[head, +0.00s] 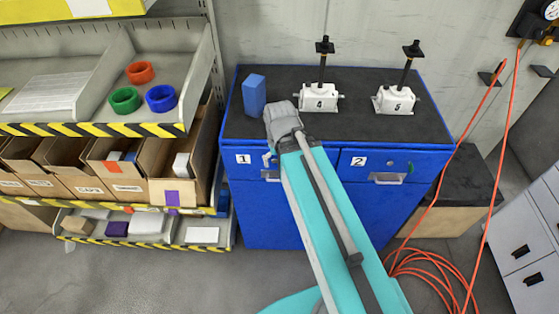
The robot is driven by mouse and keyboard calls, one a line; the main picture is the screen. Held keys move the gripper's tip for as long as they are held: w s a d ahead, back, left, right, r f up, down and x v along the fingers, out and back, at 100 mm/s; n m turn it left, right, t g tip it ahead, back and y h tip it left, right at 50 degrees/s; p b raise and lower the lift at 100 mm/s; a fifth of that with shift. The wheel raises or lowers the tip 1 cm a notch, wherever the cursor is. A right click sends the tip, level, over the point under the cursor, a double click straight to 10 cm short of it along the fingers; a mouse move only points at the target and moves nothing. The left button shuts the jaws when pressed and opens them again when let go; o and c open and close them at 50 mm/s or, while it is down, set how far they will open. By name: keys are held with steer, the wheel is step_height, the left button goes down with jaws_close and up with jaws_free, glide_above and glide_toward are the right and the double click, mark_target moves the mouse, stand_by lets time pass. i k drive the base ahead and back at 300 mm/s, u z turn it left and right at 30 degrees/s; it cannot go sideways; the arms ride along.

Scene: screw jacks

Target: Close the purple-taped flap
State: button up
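A strip of purple tape (172,198) shows low on the front of the rightmost open cardboard box (183,165) on the middle shelf at left. The taped part looks like a flap at the front of that box, but I cannot tell its exact angle. A white item sits inside the box. My teal and grey arm crosses the blue cabinet, to the right of the box and apart from it. My gripper does not show, so I cannot see its fingers.
More open boxes (65,155) stand left of it. The upper shelf tray (80,95) holds orange, green and blue rings. The blue cabinet (330,215) carries a blue block (254,95) and two screw jacks, 4 (319,98) and 5 (395,100). An orange hose (425,262) lies at right.

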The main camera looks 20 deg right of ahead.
mark_target(165, 193)
steer(key=u, duration=0.05)
steer(key=k, duration=0.5)
steer(key=u, duration=0.75)
steer(key=i, duration=0.4)
steer(key=u, duration=0.05)
